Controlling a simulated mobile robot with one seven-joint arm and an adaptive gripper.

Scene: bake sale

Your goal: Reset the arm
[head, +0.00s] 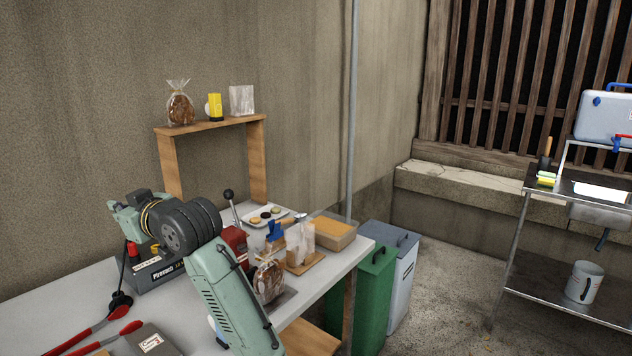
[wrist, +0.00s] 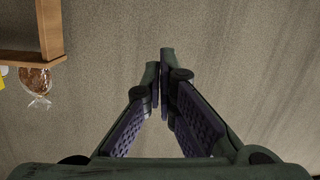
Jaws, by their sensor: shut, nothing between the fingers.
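My gripper (wrist: 163,88) is in the wrist view with its two fingers closed together at the tips and nothing between them. It is in front of the bare concrete wall, clear of any object. The wrist view is upside down. My arm (head: 235,298) rises over the table in the head view and bends to the left at a dark ribbed joint.
The table (head: 60,302) holds a black-based machine (head: 158,273), a bagged loaf (head: 269,281) and a tray (head: 266,215). A wooden shelf (head: 210,126) with a bagged loaf (head: 180,107) stands behind. Green (head: 372,300) and grey (head: 402,275) bins are right of the table.

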